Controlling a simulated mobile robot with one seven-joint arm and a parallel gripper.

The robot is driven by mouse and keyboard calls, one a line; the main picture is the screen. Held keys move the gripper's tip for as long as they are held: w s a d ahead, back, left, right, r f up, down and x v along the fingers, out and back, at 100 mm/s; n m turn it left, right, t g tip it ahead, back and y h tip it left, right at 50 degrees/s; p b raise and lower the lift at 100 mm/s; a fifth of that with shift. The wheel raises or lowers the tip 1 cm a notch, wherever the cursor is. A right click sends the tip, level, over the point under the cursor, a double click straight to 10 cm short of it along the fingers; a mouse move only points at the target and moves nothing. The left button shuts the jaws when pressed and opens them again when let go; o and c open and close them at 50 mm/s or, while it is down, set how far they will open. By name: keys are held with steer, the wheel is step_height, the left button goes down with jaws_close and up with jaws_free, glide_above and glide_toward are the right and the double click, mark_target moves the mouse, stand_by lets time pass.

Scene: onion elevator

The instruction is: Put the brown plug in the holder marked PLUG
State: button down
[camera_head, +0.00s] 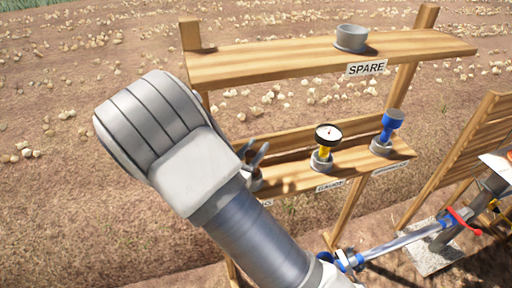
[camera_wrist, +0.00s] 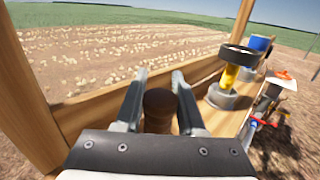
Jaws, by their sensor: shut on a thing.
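The brown plug (camera_wrist: 158,104) stands between the two fingers of my gripper (camera_wrist: 154,88) in the wrist view, and the gripper is shut on it. In the head view my gripper (camera_head: 253,157) is at the left end of the lower shelf, just above a grey holder (camera_head: 256,184). My arm and the fingers hide most of that spot, so I cannot tell whether the plug is inside the holder. The label under this holder is mostly covered by my arm, with only its right end showing.
A yellow gauge (camera_head: 323,145) sits in the middle holder and a blue-topped part (camera_head: 389,124) in the right one. An empty grey holder (camera_head: 351,38) marked SPARE stands on the upper shelf (camera_head: 270,55). A post (camera_wrist: 28,110) rises close left of my gripper.

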steer(key=shift+f, duration=0.2)
steer(key=c, duration=0.5)
jaws_free()
steer(key=shift+r, duration=0.15)
